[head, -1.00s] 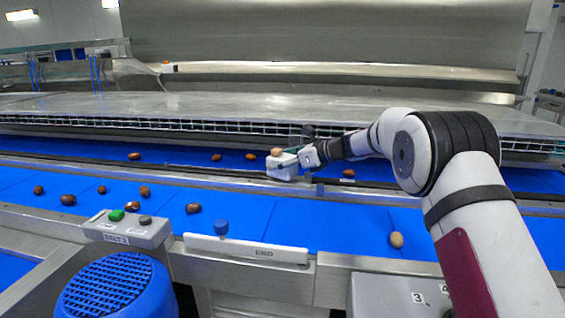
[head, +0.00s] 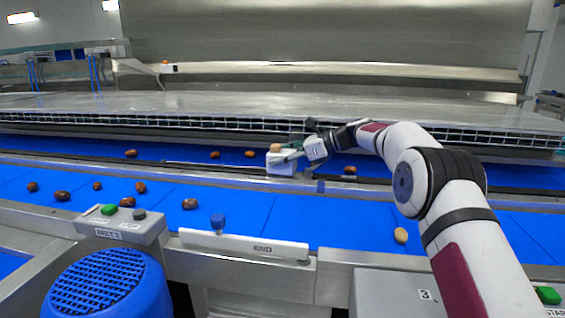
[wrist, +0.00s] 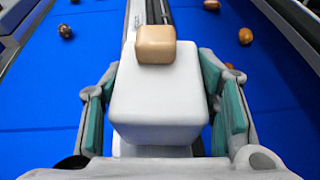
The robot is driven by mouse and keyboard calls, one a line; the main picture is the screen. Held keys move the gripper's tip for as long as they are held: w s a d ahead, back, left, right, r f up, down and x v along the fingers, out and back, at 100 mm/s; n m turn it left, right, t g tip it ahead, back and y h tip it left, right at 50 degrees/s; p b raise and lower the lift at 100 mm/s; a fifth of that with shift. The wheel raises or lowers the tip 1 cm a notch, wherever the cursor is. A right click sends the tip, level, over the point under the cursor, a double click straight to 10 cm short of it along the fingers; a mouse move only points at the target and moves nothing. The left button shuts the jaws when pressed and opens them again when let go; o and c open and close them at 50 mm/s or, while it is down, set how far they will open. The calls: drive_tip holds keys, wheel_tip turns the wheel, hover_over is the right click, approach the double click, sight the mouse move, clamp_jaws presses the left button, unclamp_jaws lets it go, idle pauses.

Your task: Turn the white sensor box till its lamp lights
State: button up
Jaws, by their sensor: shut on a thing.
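The white sensor box (head: 280,167) sits at the rail between the two blue belts, in the middle of the head view. A tan rounded block (head: 276,148), possibly its lamp, stands on top and shows no clear glow. In the wrist view the white box (wrist: 160,105) fills the middle, with the tan block (wrist: 156,44) at its far end. My gripper (head: 297,153) reaches it from the right. In the wrist view my gripper (wrist: 160,78) has its green-padded fingers on both sides of the box, shut on it. The box's underside is hidden.
Several brown dates lie on the near blue belt (head: 255,212) and far belt (head: 190,153). A steel machine deck (head: 250,105) with a mesh edge stands behind. In front are a grey button box (head: 108,228), a white bar (head: 245,246) with a blue knob, and a blue motor cover (head: 110,285).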

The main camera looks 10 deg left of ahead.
drive_tip(key=shift+r+n+g+b, duration=0.1)
drive_tip(key=shift+n+g+b, duration=0.4)
drive_tip(key=shift+g, duration=0.1)
drive_tip(key=o, duration=1.2)
drive_tip(key=shift+c, duration=0.2)
drive_tip(key=shift+d, duration=0.15)
drive_tip(key=v, duration=1.1)
drive_tip(key=shift+d, duration=0.4)
drive_tip(key=shift+s+r, duration=0.1)
